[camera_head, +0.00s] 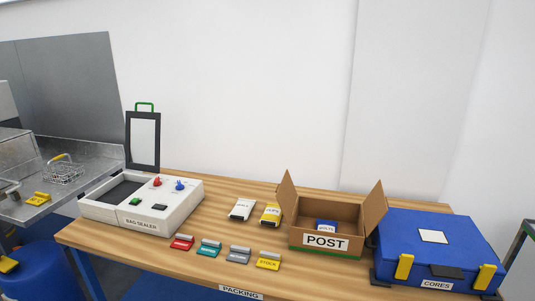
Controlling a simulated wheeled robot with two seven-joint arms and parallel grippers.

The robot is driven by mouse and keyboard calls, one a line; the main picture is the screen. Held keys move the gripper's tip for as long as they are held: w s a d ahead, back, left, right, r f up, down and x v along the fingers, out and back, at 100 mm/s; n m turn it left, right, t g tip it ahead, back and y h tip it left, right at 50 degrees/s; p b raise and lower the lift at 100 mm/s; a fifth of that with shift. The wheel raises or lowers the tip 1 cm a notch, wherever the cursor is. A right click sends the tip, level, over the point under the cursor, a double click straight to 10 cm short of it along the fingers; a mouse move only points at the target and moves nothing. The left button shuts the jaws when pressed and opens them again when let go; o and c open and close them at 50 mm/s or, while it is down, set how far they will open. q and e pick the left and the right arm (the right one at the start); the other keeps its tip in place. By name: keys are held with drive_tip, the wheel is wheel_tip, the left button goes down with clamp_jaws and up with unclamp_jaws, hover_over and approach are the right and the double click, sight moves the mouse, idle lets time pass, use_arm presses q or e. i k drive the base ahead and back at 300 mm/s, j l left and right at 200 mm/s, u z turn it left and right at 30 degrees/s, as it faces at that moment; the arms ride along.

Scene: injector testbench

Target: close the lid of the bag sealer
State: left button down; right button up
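The bag sealer (172,212) is a white box on the left part of the wooden table, with a label on its front. Its top has a dark recessed area on the left, and a red knob, a blue knob and a small green button on the right. Its lid (130,142) is a black frame around a pale panel, with a green handle (145,106) at the top. The lid stands upright at the back of the sealer, so the sealer is open. Neither of my grippers shows in the head view.
On the wooden table (215,268) are several coloured packets, an open cardboard POST box (345,218) and a blue CORES case (470,238). A metal counter (92,198) with a wire basket (65,172) adjoins at left. The air above the sealer looks clear.

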sight(143, 132)
drive_tip(key=i+j+u, duration=0.15)
drive_tip(key=j, duration=0.25)
drive_tip(key=i+j+u, duration=0.2)
drive_tip(key=j, duration=0.2)
drive_tip(key=i+j+u, duration=0.15)
drive_tip(key=j, duration=0.2)
